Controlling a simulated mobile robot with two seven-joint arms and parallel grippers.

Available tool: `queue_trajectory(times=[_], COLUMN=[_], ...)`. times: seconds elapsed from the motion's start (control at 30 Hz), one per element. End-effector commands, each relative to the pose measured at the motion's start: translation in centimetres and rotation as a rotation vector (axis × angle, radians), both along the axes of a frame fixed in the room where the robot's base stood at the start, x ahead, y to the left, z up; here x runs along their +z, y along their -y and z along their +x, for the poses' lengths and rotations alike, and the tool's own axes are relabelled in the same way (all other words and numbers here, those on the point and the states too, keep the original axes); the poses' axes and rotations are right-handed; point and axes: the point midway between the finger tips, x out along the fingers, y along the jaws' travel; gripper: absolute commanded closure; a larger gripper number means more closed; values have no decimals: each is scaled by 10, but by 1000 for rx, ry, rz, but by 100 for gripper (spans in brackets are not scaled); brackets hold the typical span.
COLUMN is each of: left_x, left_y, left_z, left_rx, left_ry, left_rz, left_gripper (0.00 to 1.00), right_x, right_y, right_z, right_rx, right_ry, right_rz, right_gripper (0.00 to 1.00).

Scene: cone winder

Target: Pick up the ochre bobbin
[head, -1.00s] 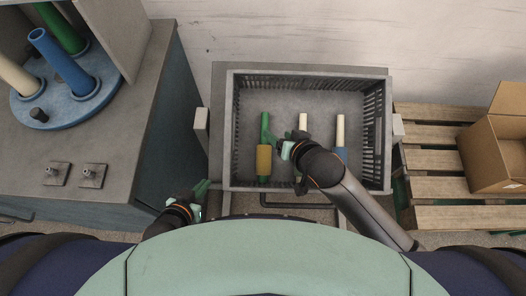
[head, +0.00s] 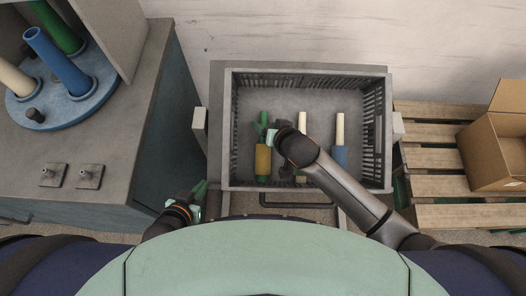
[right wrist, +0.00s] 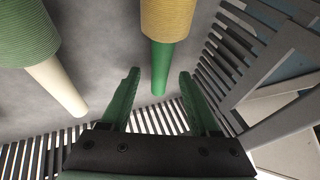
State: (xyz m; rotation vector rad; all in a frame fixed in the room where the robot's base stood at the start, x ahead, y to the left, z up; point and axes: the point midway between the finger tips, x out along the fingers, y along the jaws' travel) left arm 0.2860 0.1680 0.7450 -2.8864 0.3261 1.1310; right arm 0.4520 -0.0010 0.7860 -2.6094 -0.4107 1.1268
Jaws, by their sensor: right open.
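The ochre bobbin (head: 262,161) lies in the left part of the grey crate, its bare green tube end pointing to the back wall. It also shows at the top of the right wrist view (right wrist: 168,16). My right gripper (head: 262,131) is open over the green tube end. In the right wrist view its two green fingers (right wrist: 160,76) stand either side of that tube end in the picture; contact cannot be told. My left gripper (head: 201,188) is outside the crate, at its front left; whether it is open is unclear.
The crate (head: 310,72) also holds a blue bobbin (head: 340,157) and a green one on a cream tube (right wrist: 56,88), largely hidden by my right arm in the head view. A machine with a blue disc (head: 62,108) stands left; a pallet (head: 428,160) and cardboard box (head: 492,155) stand right.

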Motion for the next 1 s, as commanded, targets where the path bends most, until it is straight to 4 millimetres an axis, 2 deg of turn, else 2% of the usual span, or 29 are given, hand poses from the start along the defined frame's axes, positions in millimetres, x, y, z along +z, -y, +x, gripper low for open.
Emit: queue_trajectory(times=[0.1, 0.63, 1.0], left_x=[0, 0, 0], left_y=[0, 0, 0], left_z=[0, 0, 0], left_rx=[0, 0, 0], left_ry=[0, 1, 1], left_rz=[0, 0, 0], left_gripper=[100, 100, 100], right_x=[0, 0, 0], right_y=[0, 0, 0], right_z=[0, 0, 0], right_rx=[0, 0, 1], right_ry=[0, 0, 0], right_rz=[0, 0, -1], right_gripper=[40, 100, 100])
